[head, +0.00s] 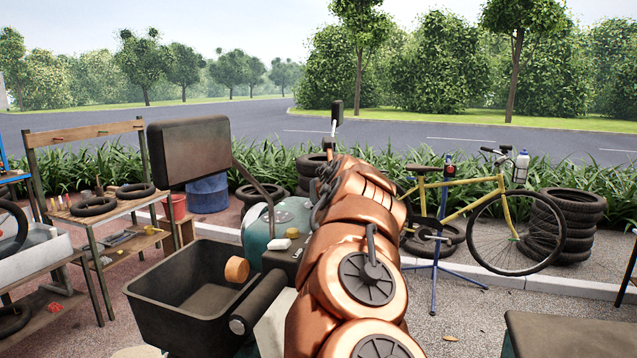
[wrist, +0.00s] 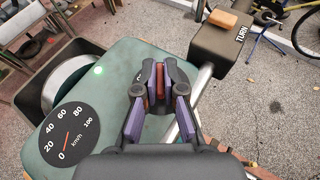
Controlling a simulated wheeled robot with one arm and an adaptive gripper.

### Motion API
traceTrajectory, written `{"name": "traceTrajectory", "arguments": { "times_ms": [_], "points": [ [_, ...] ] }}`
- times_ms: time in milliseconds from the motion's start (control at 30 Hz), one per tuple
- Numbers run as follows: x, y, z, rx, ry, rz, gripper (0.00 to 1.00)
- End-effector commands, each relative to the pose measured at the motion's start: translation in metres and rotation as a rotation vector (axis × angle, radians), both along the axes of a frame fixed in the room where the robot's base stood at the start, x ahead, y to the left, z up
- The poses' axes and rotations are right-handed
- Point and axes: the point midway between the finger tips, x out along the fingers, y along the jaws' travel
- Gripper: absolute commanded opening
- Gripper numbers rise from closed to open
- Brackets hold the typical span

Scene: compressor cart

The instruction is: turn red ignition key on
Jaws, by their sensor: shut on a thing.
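In the wrist view my gripper (wrist: 160,75) is over a green panel (wrist: 120,60) with its fingers closed together. A narrow red piece, the ignition key (wrist: 160,82), shows between the fingertips. Most of the key and its base are hidden by the fingers, so its turn angle cannot be read. A small bright green light (wrist: 98,70) glows on the panel to the left of my gripper. In the head view my copper arm hides the gripper and the key.
A speedometer dial (wrist: 70,130) is at the panel's lower left, its needle near 0. A dark box marked TURN (wrist: 222,42), with an orange block (wrist: 230,18), is at upper right. In the head view a black bin (head: 150,310) and a yellow bicycle (head: 455,205) flank my arm.

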Motion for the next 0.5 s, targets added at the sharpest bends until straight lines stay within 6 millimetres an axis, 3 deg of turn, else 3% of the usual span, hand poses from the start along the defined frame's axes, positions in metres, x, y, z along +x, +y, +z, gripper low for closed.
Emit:
{"name": "traceTrajectory", "arguments": {
  "times_ms": [33,500],
  "points": [
    [-0.0003,0.0001,0.0072,-0.001,-0.005,-0.017,0.0],
    [-0.0004,0.0011,0.0024,0.002,-0.004,-0.074,0.0]
  ]
}}
